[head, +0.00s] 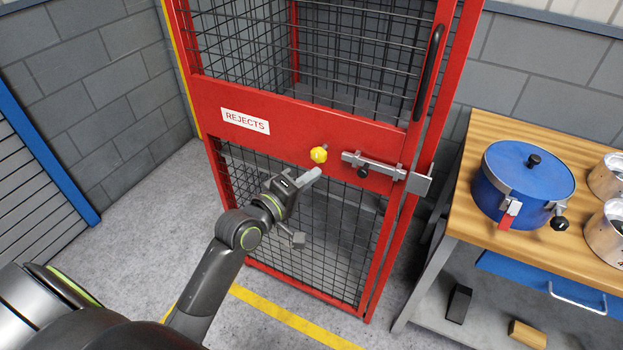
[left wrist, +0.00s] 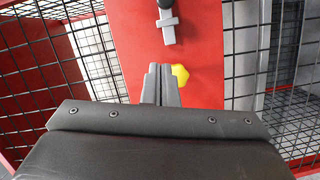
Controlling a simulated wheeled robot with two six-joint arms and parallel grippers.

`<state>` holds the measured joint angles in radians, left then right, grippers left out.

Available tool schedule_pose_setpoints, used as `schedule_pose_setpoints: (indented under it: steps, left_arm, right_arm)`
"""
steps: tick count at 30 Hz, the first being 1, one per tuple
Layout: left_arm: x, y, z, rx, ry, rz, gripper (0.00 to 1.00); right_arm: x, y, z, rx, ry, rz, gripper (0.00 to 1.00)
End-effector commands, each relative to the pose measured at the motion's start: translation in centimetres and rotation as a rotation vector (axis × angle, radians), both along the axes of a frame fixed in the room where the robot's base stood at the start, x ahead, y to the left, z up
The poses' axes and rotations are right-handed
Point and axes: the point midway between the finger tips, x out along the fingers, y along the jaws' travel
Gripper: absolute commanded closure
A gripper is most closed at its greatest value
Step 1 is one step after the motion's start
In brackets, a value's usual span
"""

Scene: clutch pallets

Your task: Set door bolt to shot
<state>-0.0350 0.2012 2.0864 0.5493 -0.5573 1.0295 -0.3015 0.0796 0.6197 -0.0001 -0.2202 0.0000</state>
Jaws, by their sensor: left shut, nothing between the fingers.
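The red cage door (head: 290,138) carries a grey metal door bolt (head: 382,168) on its crossbar, right of centre. A small black knob (head: 363,172) hangs below the bolt, and a grey plate (head: 419,184) stands at its right end by the frame post. I cannot tell whether the bolt's tip enters the plate. A yellow knob (head: 319,154) sits left of the bolt. My left gripper (head: 313,175) is shut and empty, just below the yellow knob. In the left wrist view, the shut fingers (left wrist: 162,82) point at the red crossbar beside the yellow knob (left wrist: 180,75).
A wooden-topped bench (head: 480,240) stands at the right, with a blue lidded pot (head: 520,180) and metal canisters (head: 608,235) on it. A vertical black handle (head: 430,72) is on the door's upper right. Bare concrete floor lies left of the cage.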

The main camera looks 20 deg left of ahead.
Motion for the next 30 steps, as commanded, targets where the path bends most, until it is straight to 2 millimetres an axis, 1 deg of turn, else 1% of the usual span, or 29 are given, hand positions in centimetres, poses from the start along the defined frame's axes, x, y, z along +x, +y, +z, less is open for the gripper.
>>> schedule_pose_setpoints:
  steps: [1,3,10,15,19,24,30]
  left_arm:
    - [1.1,-0.3,0.2,-0.002,-0.001,0.000,1.00]
    - [2.5,-0.7,0.1,-0.002,-0.001,0.000,1.00]
    - [6.7,-1.9,-0.2,-0.002,0.000,-0.001,1.00]
    - [6.4,-4.0,-0.9,-0.005,0.003,0.000,1.00]
    - [6.4,-5.1,-1.3,-0.003,0.002,0.000,1.00]
    - [6.4,-5.6,-1.5,0.000,0.001,0.000,1.00]
    - [6.4,-5.7,-1.5,0.001,0.001,0.000,1.00]
  right_arm:
    - [0.0,0.0,0.3,0.000,0.000,0.000,1.00]
    - [0.0,0.0,0.4,0.000,0.000,0.000,1.00]
    - [0.0,0.0,1.0,0.000,0.000,0.000,1.00]
    - [0.1,0.0,1.4,0.000,-0.001,0.000,1.00]
    - [0.1,0.0,1.5,0.000,-0.001,0.000,1.00]
    - [0.1,0.0,1.6,0.000,-0.001,0.000,1.00]
    - [0.1,0.0,1.6,0.000,-0.002,0.000,1.00]
